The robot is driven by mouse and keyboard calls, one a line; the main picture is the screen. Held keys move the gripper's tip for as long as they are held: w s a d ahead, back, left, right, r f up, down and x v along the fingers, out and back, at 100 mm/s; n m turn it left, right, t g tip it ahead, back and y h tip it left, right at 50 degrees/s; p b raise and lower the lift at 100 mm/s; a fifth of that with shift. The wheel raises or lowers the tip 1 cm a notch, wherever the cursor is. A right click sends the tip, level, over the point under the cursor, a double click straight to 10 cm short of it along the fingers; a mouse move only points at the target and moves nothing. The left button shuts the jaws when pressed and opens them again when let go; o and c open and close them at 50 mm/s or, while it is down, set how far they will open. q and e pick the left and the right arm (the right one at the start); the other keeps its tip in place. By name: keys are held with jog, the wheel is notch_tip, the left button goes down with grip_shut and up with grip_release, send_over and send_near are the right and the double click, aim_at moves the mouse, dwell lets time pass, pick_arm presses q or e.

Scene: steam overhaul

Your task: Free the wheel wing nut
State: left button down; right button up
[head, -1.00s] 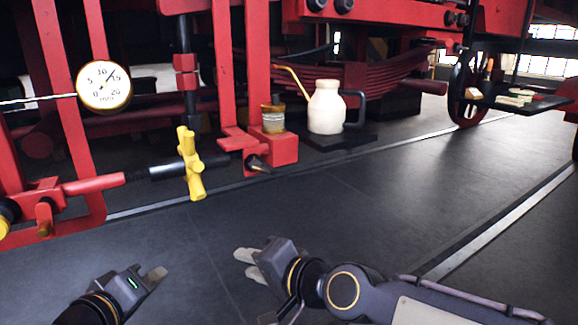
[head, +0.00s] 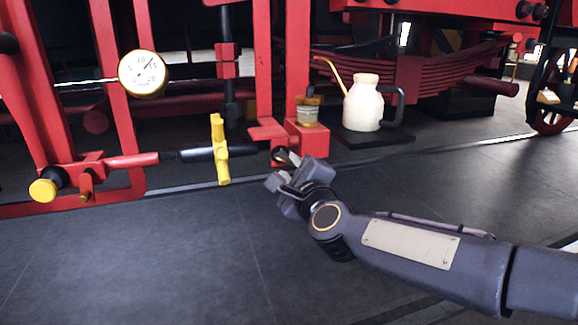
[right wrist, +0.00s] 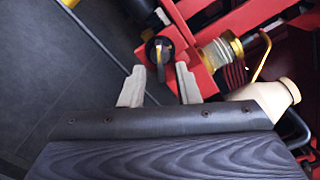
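A dark knob with a raised wing across its face, which looks like the wing nut (right wrist: 158,50), sits on the front of a red block (head: 306,143). In the head view the nut (head: 280,155) is partly hidden behind my right gripper (head: 281,171). In the right wrist view my right gripper (right wrist: 161,72) is open, with its two pale fingers apart and the nut between and just beyond the tips. No contact with the nut is clear. My left gripper is out of view.
A glass-and-brass cup (head: 307,112) stands on the red block. A cream oil can (head: 363,103) with a thin spout stands to its right. A yellow cross handle (head: 219,150) on a shaft and a gauge (head: 143,74) are to the left. The floor in front is clear.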

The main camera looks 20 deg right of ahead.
aim_at(286, 163)
jog(key=shift+w, duration=1.6)
jog(key=shift+c, duration=0.4)
grip_shut()
jog(key=shift+n, duration=0.4)
jog(key=n+p, duration=0.1)
jog(key=n, duration=0.2)
jog(key=shift+r+n+p, duration=0.1)
jog(key=shift+n+p, duration=0.3)
jog(key=n+p, duration=0.2)
jog(key=n, duration=0.3)
jog(key=shift+n, duration=0.3)
